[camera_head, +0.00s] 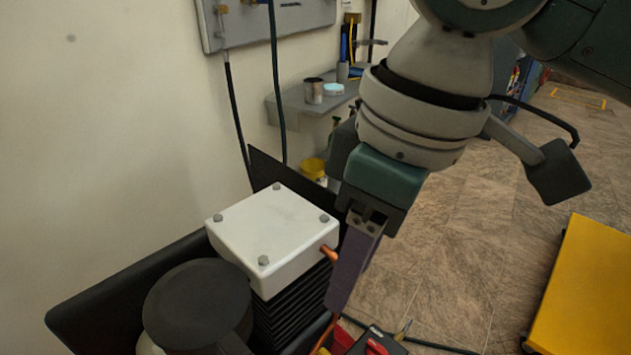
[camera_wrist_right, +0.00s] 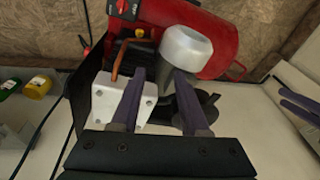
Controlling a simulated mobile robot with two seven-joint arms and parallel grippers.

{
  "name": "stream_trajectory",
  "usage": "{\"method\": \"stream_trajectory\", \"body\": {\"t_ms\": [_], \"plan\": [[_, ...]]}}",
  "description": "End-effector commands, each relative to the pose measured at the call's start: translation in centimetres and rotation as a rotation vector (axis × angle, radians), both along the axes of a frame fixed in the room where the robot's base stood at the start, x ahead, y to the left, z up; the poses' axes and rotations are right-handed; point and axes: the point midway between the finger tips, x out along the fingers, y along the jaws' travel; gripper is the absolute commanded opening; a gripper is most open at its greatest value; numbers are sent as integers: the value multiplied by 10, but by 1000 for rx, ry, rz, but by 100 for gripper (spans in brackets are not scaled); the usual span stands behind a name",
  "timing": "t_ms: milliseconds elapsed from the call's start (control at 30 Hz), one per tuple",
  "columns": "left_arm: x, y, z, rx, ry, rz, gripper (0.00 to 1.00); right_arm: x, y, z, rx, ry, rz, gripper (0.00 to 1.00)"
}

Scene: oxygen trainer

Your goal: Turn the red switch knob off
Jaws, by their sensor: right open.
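The red switch knob (camera_wrist_right: 121,6) sits on a small black box (camera_wrist_right: 127,11) at the top edge of the right wrist view, partly cut off. In the head view a black box with red on it (camera_head: 377,345) shows at the bottom edge. My right gripper (camera_head: 335,300) points down beside the compressor's white block; it is open and empty. In the right wrist view its two purple fingers (camera_wrist_right: 160,76) stand apart, with the knob beyond their tips, up and left, not touched. Purple finger-like parts (camera_wrist_right: 299,104) at the right edge look like my left gripper.
The compressor has a white bolted block (camera_head: 275,230), a black round cover (camera_head: 197,303) and a copper pipe (camera_head: 329,253). A red tank (camera_wrist_right: 205,30) lies beside it. A shelf (camera_head: 300,104) is on the wall. A yellow platform (camera_head: 590,290) stands right; open floor lies between.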

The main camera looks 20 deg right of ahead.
Motion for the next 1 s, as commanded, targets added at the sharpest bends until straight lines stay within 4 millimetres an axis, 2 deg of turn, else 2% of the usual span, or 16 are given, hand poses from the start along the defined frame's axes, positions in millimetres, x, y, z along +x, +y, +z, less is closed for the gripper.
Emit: {"method": "stream_trajectory", "body": {"t_ms": [33,200,300,400,533,767,867,1000], "plan": [[0,0,-49,1,0,-1,50,6,-9,-43,-23,5,-15,45],[0,1,-125,4,-1,-2,50,19,-37,-103,-82,45,-77,45],[0,1,-167,5,0,-3,50,26,-54,-133,-109,68,-128,45],[0,2,-201,5,0,-3,50,31,-69,-155,-128,86,-178,45],[0,2,-227,5,0,-3,50,34,-82,-171,-142,104,-226,45],[0,2,-239,5,-1,-3,50,35,-89,-181,-146,117,-256,45],[0,1,-247,5,-2,-2,50,35,-89,-195,-146,117,-256,45],[1,1,-263,3,-2,-1,50,34,-89,-224,-147,118,-254,45]]}}
